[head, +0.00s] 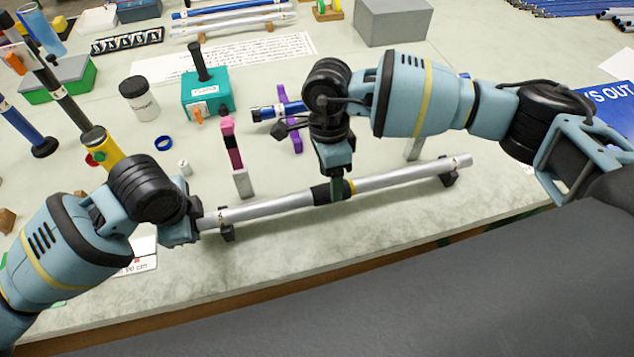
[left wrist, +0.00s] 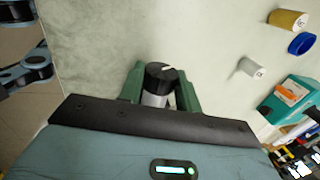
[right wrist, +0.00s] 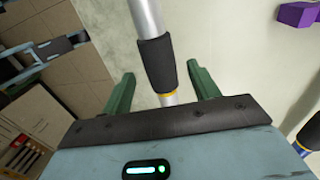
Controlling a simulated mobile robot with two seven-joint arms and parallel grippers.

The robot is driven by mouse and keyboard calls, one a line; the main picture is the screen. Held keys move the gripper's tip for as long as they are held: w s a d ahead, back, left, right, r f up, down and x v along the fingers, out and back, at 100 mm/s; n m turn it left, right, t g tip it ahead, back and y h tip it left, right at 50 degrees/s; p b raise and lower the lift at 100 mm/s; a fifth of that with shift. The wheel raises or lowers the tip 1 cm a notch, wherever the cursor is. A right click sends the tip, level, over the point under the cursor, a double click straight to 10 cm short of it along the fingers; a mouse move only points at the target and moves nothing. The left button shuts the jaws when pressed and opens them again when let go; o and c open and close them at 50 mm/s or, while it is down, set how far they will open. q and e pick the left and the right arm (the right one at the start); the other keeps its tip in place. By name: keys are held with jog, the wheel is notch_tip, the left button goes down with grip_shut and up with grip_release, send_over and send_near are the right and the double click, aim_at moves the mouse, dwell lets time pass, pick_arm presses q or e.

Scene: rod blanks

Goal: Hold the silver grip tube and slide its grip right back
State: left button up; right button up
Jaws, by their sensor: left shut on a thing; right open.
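The silver grip tube (head: 400,178) lies along the front of the bench on black rests. Its black grip (head: 322,194) sits near the middle of the tube, with a yellow band beside it. My left gripper (head: 197,228) is shut on the tube's left end; the left wrist view shows the black-capped end (left wrist: 160,82) between its green fingers. My right gripper (head: 337,186) is open above the tube at the grip. In the right wrist view the grip (right wrist: 156,62) and the yellow band lie between the spread fingers, apart from both.
A black rest (head: 449,176) is under the tube's right end and another (head: 227,233) near its left end. A pink and black upright piece (head: 233,150), a teal box (head: 208,97) and a white jar (head: 140,98) stand behind. The bench front edge is close to the tube.

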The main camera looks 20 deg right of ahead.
aim_at(260, 203)
jog(key=shift+s+f, duration=0.25)
jog(key=shift+f, duration=1.05)
jog(key=shift+c, duration=0.2)
grip_shut()
jog(key=a, duration=1.4)
jog(key=shift+w, duration=0.15)
pick_arm(q)
jog(key=shift+d, duration=0.1)
pick_arm(e)
jog(key=shift+a, duration=0.25)
jog(key=shift+c, duration=0.9)
grip_release()
jog(key=shift+o, duration=1.1)
